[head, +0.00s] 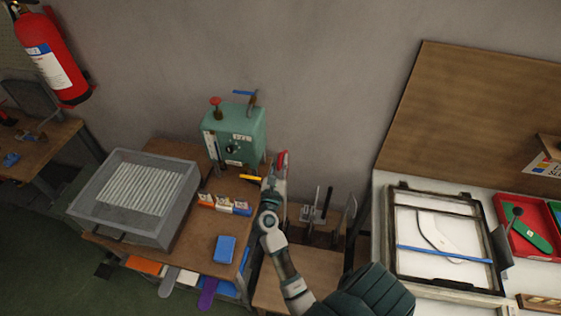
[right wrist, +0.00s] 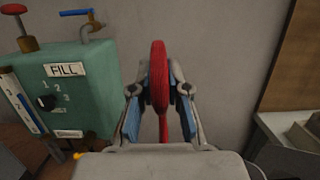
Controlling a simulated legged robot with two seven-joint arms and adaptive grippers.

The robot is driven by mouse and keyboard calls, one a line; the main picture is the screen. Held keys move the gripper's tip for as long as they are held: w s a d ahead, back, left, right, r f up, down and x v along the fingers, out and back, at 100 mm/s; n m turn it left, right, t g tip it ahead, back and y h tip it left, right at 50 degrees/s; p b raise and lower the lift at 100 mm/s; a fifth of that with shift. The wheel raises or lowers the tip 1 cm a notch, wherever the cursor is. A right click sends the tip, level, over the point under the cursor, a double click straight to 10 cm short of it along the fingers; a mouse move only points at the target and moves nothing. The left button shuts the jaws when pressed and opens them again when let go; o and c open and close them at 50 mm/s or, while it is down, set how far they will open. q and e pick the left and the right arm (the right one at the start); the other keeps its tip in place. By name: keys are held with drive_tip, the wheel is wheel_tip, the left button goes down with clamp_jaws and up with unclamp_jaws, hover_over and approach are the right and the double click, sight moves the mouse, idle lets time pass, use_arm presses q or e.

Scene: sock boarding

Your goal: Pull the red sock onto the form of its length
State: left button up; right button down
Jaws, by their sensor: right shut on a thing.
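The red sock (right wrist: 158,75) stands between the two fingers of my right gripper (right wrist: 160,88) in the right wrist view, with a thin red strip running down toward the palm. The gripper is shut on it. In the head view the red sock (head: 283,156) shows as a small patch at the tip of my right gripper (head: 278,166), beside the green box. A stand with upright dark and grey pieces (head: 318,207) is right of the gripper; I cannot tell if these are forms. Orange (head: 145,266), grey (head: 170,282) and purple (head: 207,292) flat pieces stick out at the left table's front edge. My left gripper is out of view.
A green box (head: 235,133) labelled FILL, with a dial and taps, stands at the wall. A grey tray (head: 180,205) with white rods and a blue block (head: 224,249) are on the left table. A framed board (head: 400,270) and red tray (head: 508,250) lie right.

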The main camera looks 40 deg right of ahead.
idle(0.6)
use_arm(q)
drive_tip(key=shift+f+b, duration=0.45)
drive_tip(key=shift+b, duration=0.05)
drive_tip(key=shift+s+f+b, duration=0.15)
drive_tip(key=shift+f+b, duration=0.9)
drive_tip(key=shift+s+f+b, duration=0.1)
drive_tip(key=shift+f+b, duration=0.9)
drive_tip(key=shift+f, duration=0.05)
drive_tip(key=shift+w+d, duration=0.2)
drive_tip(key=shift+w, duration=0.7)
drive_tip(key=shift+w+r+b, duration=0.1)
drive_tip(key=shift+b, duration=0.3)
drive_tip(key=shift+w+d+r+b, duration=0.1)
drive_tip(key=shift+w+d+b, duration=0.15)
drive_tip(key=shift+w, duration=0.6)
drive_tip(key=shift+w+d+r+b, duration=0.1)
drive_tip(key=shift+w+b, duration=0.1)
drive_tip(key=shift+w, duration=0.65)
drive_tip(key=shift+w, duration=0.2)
